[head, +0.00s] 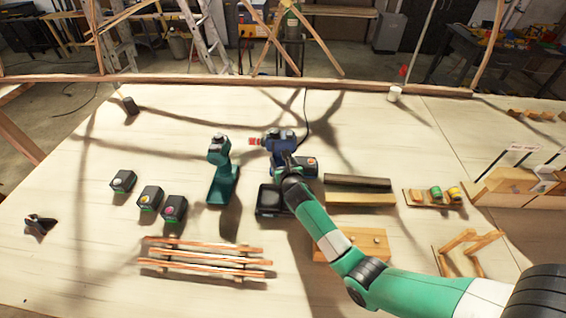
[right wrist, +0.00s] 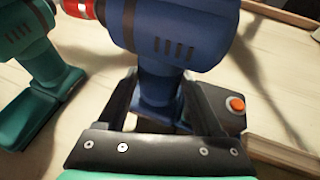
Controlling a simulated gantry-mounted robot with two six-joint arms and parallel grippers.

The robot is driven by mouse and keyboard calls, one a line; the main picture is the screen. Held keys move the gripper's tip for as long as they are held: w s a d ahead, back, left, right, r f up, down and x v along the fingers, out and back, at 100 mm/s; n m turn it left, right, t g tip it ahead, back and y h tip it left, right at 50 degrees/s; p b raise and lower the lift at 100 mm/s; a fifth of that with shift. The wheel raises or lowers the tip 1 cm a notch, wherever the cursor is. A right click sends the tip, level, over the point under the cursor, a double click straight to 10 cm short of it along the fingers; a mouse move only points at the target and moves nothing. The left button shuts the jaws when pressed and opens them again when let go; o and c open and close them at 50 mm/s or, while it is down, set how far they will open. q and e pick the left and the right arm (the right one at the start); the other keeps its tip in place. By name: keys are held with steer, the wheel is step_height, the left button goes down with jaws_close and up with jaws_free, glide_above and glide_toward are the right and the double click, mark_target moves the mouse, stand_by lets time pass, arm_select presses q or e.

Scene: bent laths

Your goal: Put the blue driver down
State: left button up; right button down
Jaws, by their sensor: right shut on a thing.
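The blue driver (head: 277,143) with a red nose is near the middle of the table in the head view. Its body fills the top of the right wrist view (right wrist: 178,35), nose to the upper left. My right gripper (right wrist: 160,105) is shut on the driver's handle, one finger on each side. Whether the driver touches the table cannot be told. My left gripper is not in view.
A green driver (head: 220,170) stands close to the left. A black tray-like block (head: 268,201) lies just in front. Several batteries (head: 150,197) sit further left, bent laths (head: 205,260) in front, and wooden strips (head: 358,191) to the right. The table behind is mostly clear.

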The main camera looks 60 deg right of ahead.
step_height(320, 180, down, 2)
steer(key=shift+f+b, duration=0.25)
steer(key=shift+b, duration=0.3)
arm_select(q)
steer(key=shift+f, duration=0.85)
arm_select(e)
steer(key=shift+r, duration=0.1)
steer(key=shift+c, duration=0.2)
jaws_free()
steer(key=shift+f, duration=0.3)
steer(key=shift+r, duration=0.1)
